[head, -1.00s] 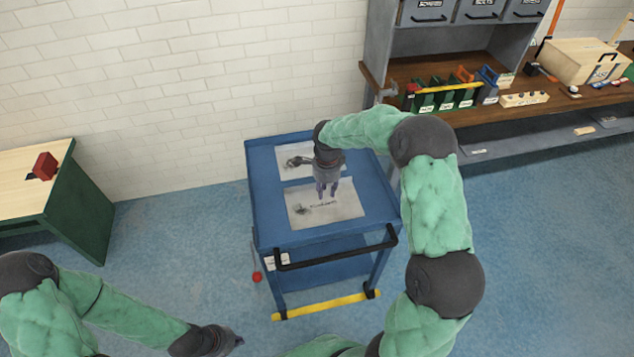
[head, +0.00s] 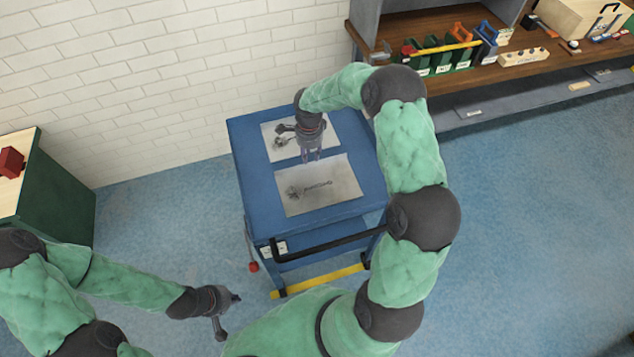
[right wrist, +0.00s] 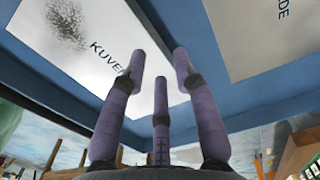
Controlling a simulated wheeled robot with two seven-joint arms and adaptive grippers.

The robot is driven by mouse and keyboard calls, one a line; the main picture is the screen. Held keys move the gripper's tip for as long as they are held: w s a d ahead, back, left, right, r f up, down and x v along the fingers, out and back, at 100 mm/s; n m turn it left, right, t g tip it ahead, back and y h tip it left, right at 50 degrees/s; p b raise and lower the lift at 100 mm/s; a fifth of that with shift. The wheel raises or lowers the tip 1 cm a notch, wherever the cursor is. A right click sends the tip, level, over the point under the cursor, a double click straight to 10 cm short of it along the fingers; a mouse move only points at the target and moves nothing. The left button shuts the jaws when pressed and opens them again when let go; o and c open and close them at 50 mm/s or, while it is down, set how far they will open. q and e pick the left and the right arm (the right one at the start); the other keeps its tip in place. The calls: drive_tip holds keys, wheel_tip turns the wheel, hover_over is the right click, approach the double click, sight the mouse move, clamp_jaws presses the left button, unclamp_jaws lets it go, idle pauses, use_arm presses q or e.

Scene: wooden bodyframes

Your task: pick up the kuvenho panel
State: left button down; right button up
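The kuvenho panel (head: 325,192), a flat pale grey sheet with dark lettering and a dark smudge, lies on the nearer half of the blue cart top. In the right wrist view its lettering "KUVEN" shows on the panel (right wrist: 62,75), with the end hidden behind a finger. My right gripper (head: 312,156) points down over the cart near the panel's far edge. In the right wrist view its three fingers (right wrist: 160,70) are spread and empty. My left gripper (head: 230,300) is low, left of the cart and away from the panel; its finger opening is unclear.
A second pale panel (head: 276,150), with lettering ending in "DE" in the right wrist view, lies farther back on the blue cart (head: 252,190). The cart has a black handle (head: 320,243) in front. A workbench (head: 540,72) with bins stands behind right. A green cabinet (head: 55,195) stands left.

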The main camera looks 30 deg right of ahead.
sight(318, 183)
drive_tip(key=f+b, duration=0.1)
drive_tip(key=f, duration=0.4)
drive_tip(key=shift+d, duration=0.2)
clamp_jaws()
drive_tip(key=shift+r, duration=0.1)
